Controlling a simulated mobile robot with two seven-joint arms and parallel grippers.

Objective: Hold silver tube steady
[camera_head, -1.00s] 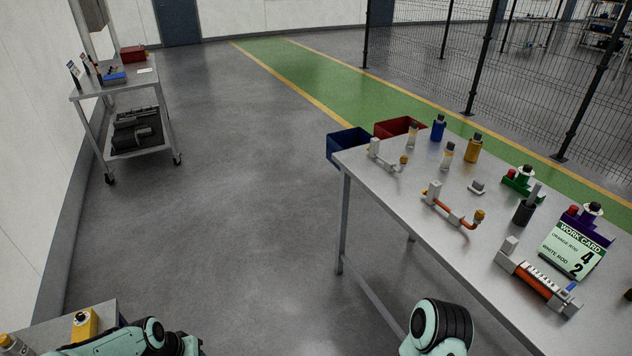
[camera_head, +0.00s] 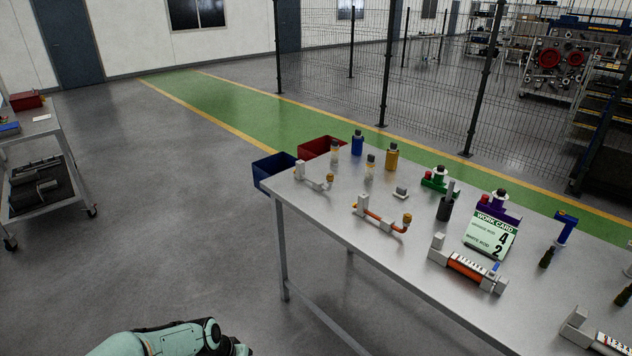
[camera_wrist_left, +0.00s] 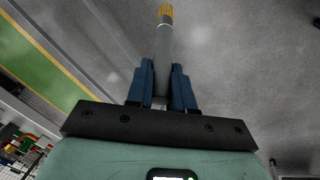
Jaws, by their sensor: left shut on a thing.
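A short silver-grey tube (camera_head: 316,181) with a brass-coloured end piece is held by a grey block near the far left corner of the table in the head view. My left gripper (camera_wrist_left: 163,72) shows in the left wrist view with its blue fingers shut on a grey rod with a golden tip (camera_wrist_left: 164,42). The rod points away from the gripper, with bare floor behind it. In the head view only part of my left arm shows at the bottom, well away from the silver tube. My right gripper is out of view.
The metal table (camera_head: 330,232) also bears an orange tube (camera_head: 382,220), several bottles, a work card (camera_head: 490,236) and a gauge (camera_head: 467,266). Blue (camera_head: 272,168) and red (camera_head: 321,147) bins sit at its far edge. A cart (camera_head: 40,165) stands left. Floor between is clear.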

